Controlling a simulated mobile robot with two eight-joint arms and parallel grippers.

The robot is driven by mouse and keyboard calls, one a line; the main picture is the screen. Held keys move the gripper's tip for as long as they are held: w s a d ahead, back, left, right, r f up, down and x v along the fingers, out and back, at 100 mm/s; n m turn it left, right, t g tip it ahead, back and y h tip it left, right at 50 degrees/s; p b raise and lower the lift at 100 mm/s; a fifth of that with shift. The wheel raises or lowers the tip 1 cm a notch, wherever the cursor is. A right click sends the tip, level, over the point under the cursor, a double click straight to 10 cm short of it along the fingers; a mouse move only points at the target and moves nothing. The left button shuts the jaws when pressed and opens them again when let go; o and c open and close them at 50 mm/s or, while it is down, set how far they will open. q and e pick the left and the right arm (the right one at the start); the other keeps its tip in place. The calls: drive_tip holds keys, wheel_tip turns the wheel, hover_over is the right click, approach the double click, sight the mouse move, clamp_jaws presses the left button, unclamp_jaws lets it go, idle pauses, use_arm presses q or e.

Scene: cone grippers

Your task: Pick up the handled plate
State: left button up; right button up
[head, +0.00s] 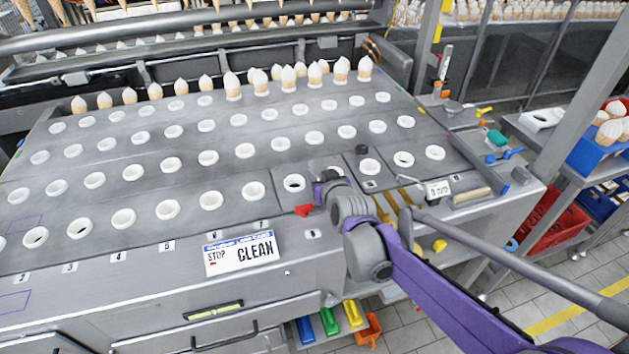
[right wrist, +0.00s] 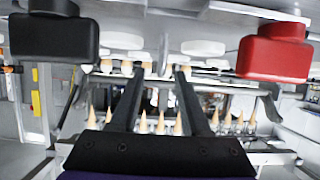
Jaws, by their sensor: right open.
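The handled plate is probably the grey section with white rings (head: 330,168) at the front edge of the ring table in the head view. It carries a black knob (head: 361,150), and a red knob (head: 304,210) shows at its front left. The right wrist view has a black knob (right wrist: 55,38) at upper left and a red knob (right wrist: 275,52) at upper right. My right gripper (head: 326,192) is at the plate's front edge, its fingers mostly hidden by my wrist. In the right wrist view its jaws (right wrist: 160,75) are apart and empty between the knobs. My left gripper is out of view.
A CLEAN sign (head: 240,254) hangs on the table's front. Cones (head: 290,78) stand along the back rows. To the right are a wooden-handled tool (head: 471,196), a blue bin (head: 597,150) and a red crate (head: 555,222). Rings cover the table's left side.

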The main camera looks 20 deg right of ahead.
sight(316, 170)
drive_tip(key=x, duration=0.4)
drive_tip(key=shift+w, duration=0.1)
clamp_jaws()
drive_tip(key=shift+r, duration=0.1)
idle(1.2)
